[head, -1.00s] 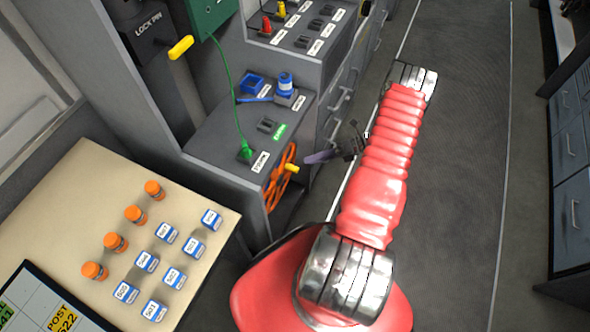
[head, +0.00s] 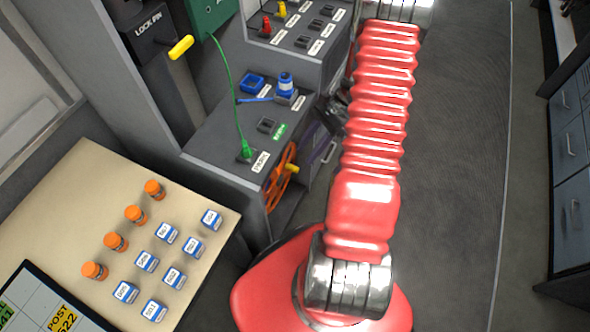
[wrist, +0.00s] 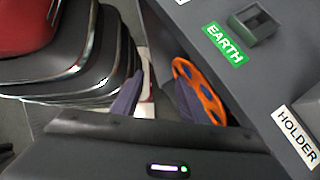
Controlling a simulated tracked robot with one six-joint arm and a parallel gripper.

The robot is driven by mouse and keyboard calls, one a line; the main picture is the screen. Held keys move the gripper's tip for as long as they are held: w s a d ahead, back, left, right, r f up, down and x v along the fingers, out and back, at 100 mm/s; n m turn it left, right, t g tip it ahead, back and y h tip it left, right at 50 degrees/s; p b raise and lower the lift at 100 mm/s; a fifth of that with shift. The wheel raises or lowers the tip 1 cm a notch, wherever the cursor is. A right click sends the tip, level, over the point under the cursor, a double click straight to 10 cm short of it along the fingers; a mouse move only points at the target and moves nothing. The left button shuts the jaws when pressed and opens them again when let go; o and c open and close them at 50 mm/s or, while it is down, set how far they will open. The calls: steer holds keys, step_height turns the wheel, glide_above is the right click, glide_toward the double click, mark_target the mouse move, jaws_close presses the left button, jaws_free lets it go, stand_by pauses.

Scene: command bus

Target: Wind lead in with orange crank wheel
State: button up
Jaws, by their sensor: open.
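The orange crank wheel (head: 282,180) is on the side of the grey console, with its yellow knob (head: 292,169) toward the right. The wheel also shows in the wrist view (wrist: 210,95), partly hidden by a purple finger; its knob is not visible there. My gripper (wrist: 157,100) is open and empty, its two purple fingers apart. In the head view it is mostly hidden beside my red arm, right of and above the wheel, apart from the knob. The green lead (head: 228,85) hangs from a green box (head: 214,18) to a plug (head: 245,153) on the console top.
The console's top (head: 215,130) carries the EARTH label (wrist: 225,44), HOLDER label (wrist: 298,136) and a blue connector (head: 286,84). A beige table (head: 70,185) with orange-capped bottles and blue-white blocks stands at left. Open floor (head: 450,180) lies to the right.

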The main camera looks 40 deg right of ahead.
steer(key=s+a+r+n+t+h, duration=0.2)
steer(key=a+r+n, duration=0.5)
steer(key=r, duration=0.4)
steer(key=s+a+r+n+t+h, duration=0.2)
steer(key=a+r+n, duration=0.4)
steer(key=r, duration=0.5)
steer(key=s+a+r+n+t+h, duration=0.1)
steer(key=s+a+r+n+h, duration=0.3)
steer(key=a+r+n, duration=0.3)
step_height(320, 180, up, 4)
steer(key=shift+s+a+r+n+t, duration=0.1)
steer(key=shift+s+a+n+t, duration=0.25)
steer(key=shift+a, duration=0.7)
steer(key=shift+c, duration=0.2)
